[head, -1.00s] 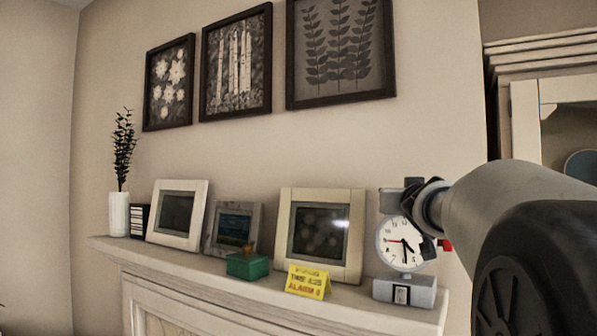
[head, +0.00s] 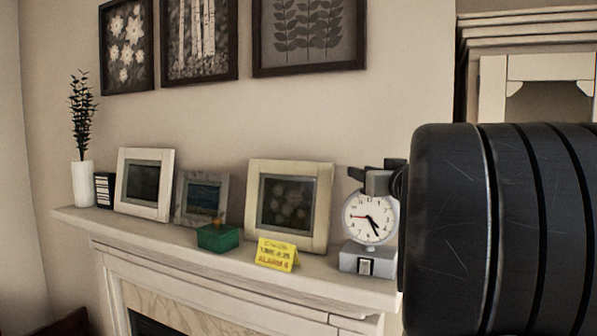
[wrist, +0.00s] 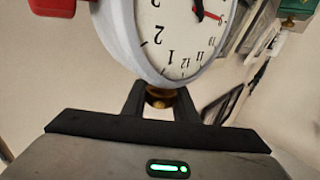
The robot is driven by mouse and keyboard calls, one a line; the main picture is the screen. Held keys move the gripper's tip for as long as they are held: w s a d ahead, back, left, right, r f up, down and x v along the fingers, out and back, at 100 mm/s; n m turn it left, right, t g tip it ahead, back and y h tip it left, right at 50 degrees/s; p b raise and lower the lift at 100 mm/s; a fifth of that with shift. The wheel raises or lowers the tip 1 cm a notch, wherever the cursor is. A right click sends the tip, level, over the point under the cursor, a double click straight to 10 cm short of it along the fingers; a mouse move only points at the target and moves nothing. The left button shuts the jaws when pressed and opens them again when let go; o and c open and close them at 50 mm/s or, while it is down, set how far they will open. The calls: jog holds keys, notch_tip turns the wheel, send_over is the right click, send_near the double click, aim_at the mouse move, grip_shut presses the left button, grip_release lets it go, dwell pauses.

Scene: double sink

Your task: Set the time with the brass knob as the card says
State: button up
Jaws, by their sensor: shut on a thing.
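The round white clock (head: 370,218) stands on a grey base (head: 366,261) at the right end of the mantel. Its short black hand points between 4 and 5, its longer black hand near 5, and a red hand near 9. The yellow card (head: 276,254) has a time line that looks like 4:25 and an alarm line that looks like 6; the print is small. My gripper (head: 378,181) is at the clock's top. In the wrist view the brass knob (wrist: 160,98) sits between my closed fingers, just above the 12.
A green box (head: 218,238) and three photo frames, the nearest a cream one (head: 322,215), stand left of the clock. A white vase (head: 83,184) is at the far left. My arm blocks the view right of the clock.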

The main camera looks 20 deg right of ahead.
jog(key=shift+a, duration=0.15)
jog(key=o, duration=1.1)
jog(key=shift+a, duration=0.1)
